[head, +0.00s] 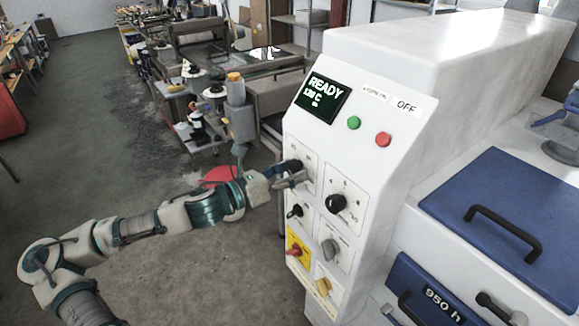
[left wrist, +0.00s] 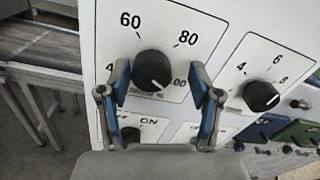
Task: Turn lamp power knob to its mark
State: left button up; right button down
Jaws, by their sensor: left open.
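The black round knob (left wrist: 153,70) on a dial marked 60, 80 and a partly hidden number ending in 00 appears to be the lamp power knob. Its pale pointer line slants to the lower right. In the head view this knob (head: 292,165) is at the panel's upper left, partly covered by my left gripper (head: 290,179). In the left wrist view the open left gripper (left wrist: 156,100) has one blue-padded finger on each side of the knob, with gaps between. I cannot make out a separate target mark. My right gripper is not identifiable.
A second black knob (head: 336,203) is close on the right. Below are a key switch (head: 295,211), a grey knob (head: 330,248) and a red switch on a yellow plate (head: 293,252). The display (head: 322,95) reads READY. Open floor (head: 110,160) lies left of the machine.

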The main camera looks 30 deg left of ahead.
pick_arm(q)
jog(key=shift+w+a, duration=0.1)
jog(key=shift+a, duration=0.15)
jog(key=shift+a+f, duration=0.25)
jog(key=shift+a, duration=0.45)
jog(key=shift+c, duration=0.4)
jog(key=c, duration=0.4)
jog(key=shift+s+d+r, duration=0.1)
jog(key=shift+s+d, duration=0.1)
jog(key=shift+d, duration=0.05)
jog(key=c, duration=0.4)
jog(key=shift+s+d, duration=0.1)
jog(key=shift+d, duration=0.15)
jog(key=shift+c, duration=1.3)
jog(key=shift+r, duration=0.1)
jog(key=shift+a, duration=0.15)
pick_arm(e)
jog(key=shift+s+a+f, duration=0.15)
jog(key=shift+s, duration=0.15)
